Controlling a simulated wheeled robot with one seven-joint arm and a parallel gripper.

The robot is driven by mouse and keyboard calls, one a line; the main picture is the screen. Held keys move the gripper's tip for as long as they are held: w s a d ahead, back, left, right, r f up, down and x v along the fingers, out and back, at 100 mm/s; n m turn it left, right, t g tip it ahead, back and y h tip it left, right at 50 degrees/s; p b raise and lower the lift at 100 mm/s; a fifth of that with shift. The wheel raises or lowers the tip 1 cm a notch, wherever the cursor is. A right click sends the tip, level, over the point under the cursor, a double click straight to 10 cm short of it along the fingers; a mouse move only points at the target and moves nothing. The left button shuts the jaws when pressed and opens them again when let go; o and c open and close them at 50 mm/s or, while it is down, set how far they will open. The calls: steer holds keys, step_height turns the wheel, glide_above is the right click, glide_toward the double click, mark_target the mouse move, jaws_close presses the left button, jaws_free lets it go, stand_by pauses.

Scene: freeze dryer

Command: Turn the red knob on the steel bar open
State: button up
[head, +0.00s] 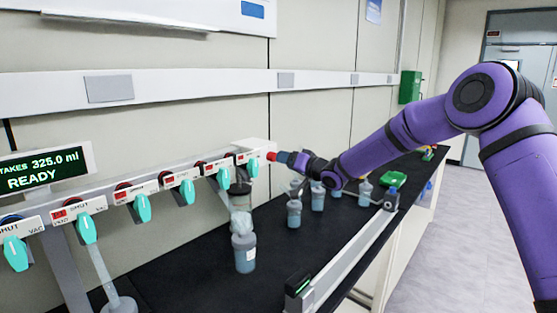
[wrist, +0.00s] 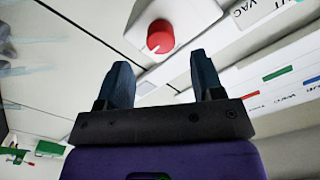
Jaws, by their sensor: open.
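The red knob (head: 271,156) sits on the white end block (head: 257,146) at the right end of the steel bar. In the wrist view the round red knob (wrist: 160,34) has a white pointer line towards its lower left. My gripper (head: 284,157) is right in front of the knob, coming from the right. In the wrist view my gripper (wrist: 160,66) is open, and the knob lies just beyond the gap between its two dark blue fingertips. No contact with the knob shows.
Several teal-handled valves (head: 188,190) line the bar to the left. A display (head: 43,169) reads READY. Flasks (head: 245,254) stand on the black bench top (head: 275,262) below. A green tray (head: 393,179) lies behind my arm.

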steer(key=shift+v, duration=2.65)
